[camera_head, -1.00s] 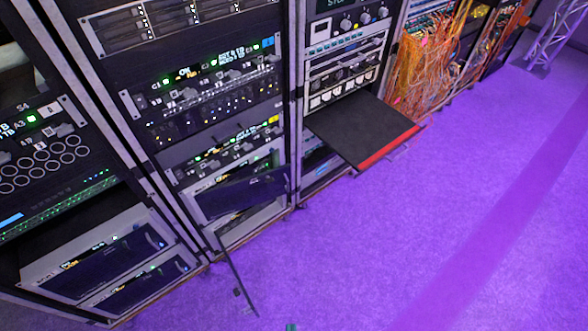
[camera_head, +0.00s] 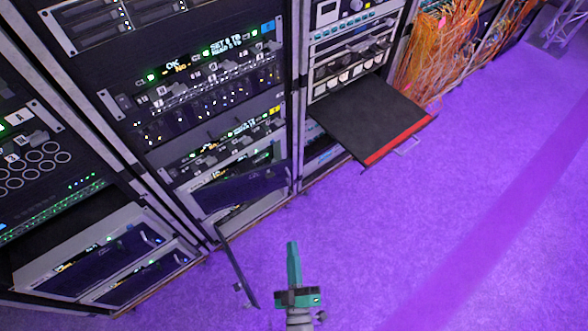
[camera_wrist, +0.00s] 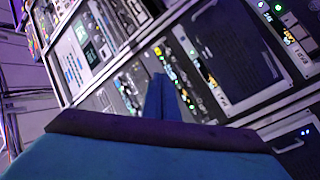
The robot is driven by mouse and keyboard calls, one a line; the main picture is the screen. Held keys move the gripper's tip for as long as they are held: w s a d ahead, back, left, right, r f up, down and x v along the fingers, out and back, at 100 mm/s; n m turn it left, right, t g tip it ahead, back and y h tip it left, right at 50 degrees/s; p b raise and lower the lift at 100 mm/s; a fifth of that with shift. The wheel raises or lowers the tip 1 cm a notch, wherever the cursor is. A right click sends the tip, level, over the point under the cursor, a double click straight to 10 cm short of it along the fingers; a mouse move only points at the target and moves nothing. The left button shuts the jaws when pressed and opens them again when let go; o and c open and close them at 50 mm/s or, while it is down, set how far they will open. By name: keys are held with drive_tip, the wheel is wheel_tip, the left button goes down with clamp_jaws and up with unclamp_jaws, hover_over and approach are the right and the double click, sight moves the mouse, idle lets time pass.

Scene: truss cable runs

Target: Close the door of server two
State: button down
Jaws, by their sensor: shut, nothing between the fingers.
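A thin dark door (camera_head: 237,268) stands swung out from the bottom of the middle rack, nearly edge-on to the head camera, with a small latch near its lower end. Above it, a dark panel (camera_head: 240,190) sits tilted across a grey server front in the same rack. I cannot read which unit is server two. My gripper (camera_head: 292,246) is shut and empty, right of the swung-out door and apart from it in the picture, over the purple floor. In the wrist view its fingers (camera_wrist: 161,88) point toward the rack fronts, with a dark panel (camera_wrist: 232,45) to their right.
A black pull-out shelf (camera_head: 365,118) with a red front edge juts from the right-hand rack. The left rack holds two dark-fronted units (camera_head: 105,262) low down. Orange cables (camera_head: 430,50) hang farther right. The purple floor (camera_head: 450,220) is clear to the right.

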drive_tip(key=w+d+f+n+y, duration=0.1)
drive_tip(key=w+f+n+y, duration=0.1)
drive_tip(key=w+f+n, duration=0.3)
drive_tip(key=w+d+n+y, duration=0.1)
drive_tip(key=w+n, duration=0.1)
drive_tip(key=w, duration=0.5)
drive_tip(key=n+g+y, duration=0.2)
drive_tip(key=n, duration=0.4)
approach(289, 162)
drive_tip(key=x, duration=0.6)
drive_tip(key=shift+w+a+r, duration=0.1)
drive_tip(key=shift+w+r, duration=0.1)
